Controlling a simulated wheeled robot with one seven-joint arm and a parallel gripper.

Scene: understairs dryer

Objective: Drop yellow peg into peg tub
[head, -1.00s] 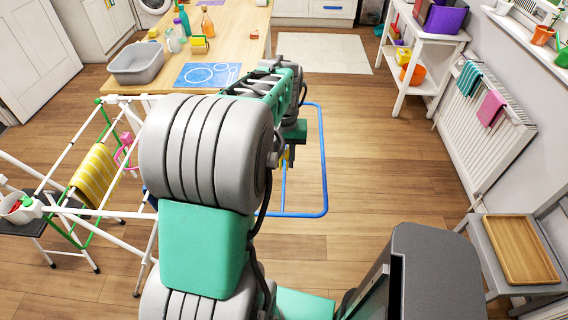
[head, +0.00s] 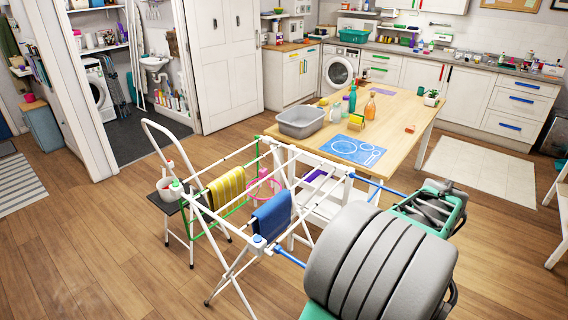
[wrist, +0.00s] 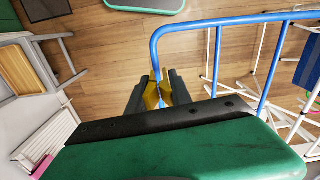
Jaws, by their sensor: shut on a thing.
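The yellow peg (wrist: 152,95) is between the fingers of my gripper (wrist: 158,93) in the wrist view. My gripper is shut on it. The peg sits at a blue rail (wrist: 157,58) of the drying rack; I cannot tell whether it is still clipped on it. In the head view my arm hides the gripper and the peg. A pale tub (head: 165,188), possibly the peg tub, stands on a dark step at the left end of the rack; its contents are too small to tell.
The white drying rack (head: 237,262) holds a yellow striped cloth (head: 227,187) and a blue cloth (head: 271,216). A wooden table (head: 398,118) with a grey basin (head: 300,123) stands behind it. The floor (head: 110,235) at the left is clear.

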